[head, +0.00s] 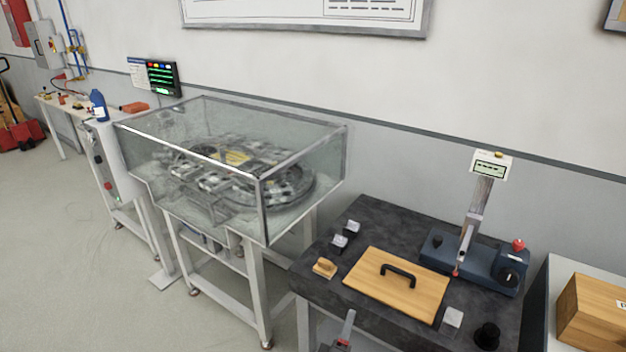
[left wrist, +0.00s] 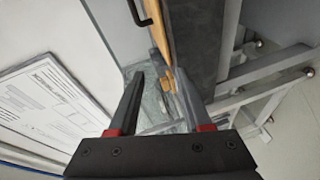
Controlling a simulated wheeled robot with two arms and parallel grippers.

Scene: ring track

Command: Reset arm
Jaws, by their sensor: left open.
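My left gripper (head: 346,330) shows only in part at the bottom edge of the head view, a grey finger with a red patch, in front of the dark bench. In the left wrist view my left gripper (left wrist: 160,74) has its two grey fingers apart with nothing seen held between them. A wooden board (head: 370,285) with a black handle (head: 398,270) lies on the dark bench top (head: 375,222). The board also shows beyond the fingertips in the left wrist view (left wrist: 157,32). My right gripper is not seen in either view.
A glass-walled case (head: 300,195) over a round ring track (head: 240,175) stands left of the bench. A blue-based instrument (head: 485,262) with a display sits on the bench's right side. A wooden box (head: 595,312) stands far right. Floor (head: 65,235) is open at left.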

